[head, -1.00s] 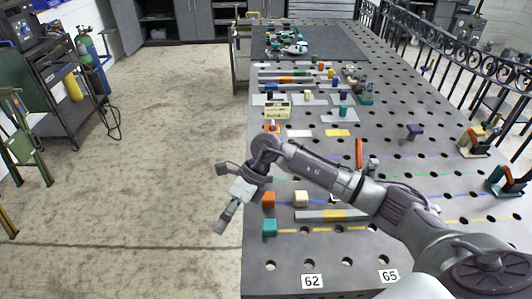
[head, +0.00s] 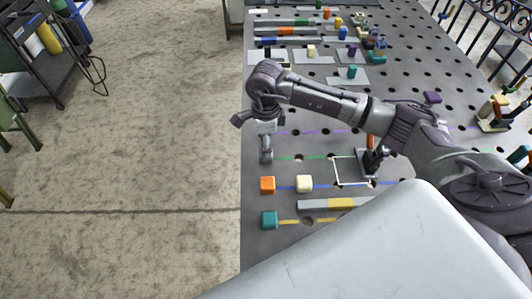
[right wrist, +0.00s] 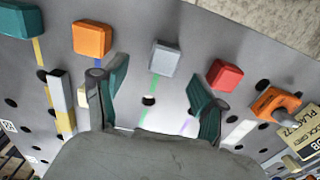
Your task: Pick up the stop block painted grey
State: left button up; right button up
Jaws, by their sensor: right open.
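The grey stop block (right wrist: 165,58) stands on the perforated table in the right wrist view, between an orange block (right wrist: 92,39) and a red block (right wrist: 223,75). My right gripper (right wrist: 158,74) is open, its two teal-padded fingers on either side of the line to the grey block; nothing is held between them. I cannot tell whether a finger touches the block. In the head view my right gripper (head: 265,152) hangs over the table's left edge, and I cannot make out the grey block there. My left gripper is out of view.
In the head view, a teal block (head: 269,219), an orange block and a cream block (head: 304,183) stand near the gripper. A grey bar with a yellow part (head: 335,204) lies nearby. A white frame (head: 352,170) stands to the right. Open floor lies left.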

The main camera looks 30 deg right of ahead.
jog(key=shift+f, duration=0.5)
jog(key=shift+w+f, duration=0.1)
jog(key=shift+f, duration=0.1)
notch_tip(320, 180, down, 4)
jog(key=p, duration=0.2)
jog(key=shift+w+d+f+p, duration=0.15)
jog(key=shift+p, duration=0.15)
jog(key=shift+f, duration=0.4)
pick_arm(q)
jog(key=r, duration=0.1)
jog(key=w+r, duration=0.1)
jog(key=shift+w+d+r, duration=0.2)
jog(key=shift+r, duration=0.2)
pick_arm(e)
jog(key=shift+c, duration=0.2)
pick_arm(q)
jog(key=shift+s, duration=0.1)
pick_arm(e)
grip_shut()
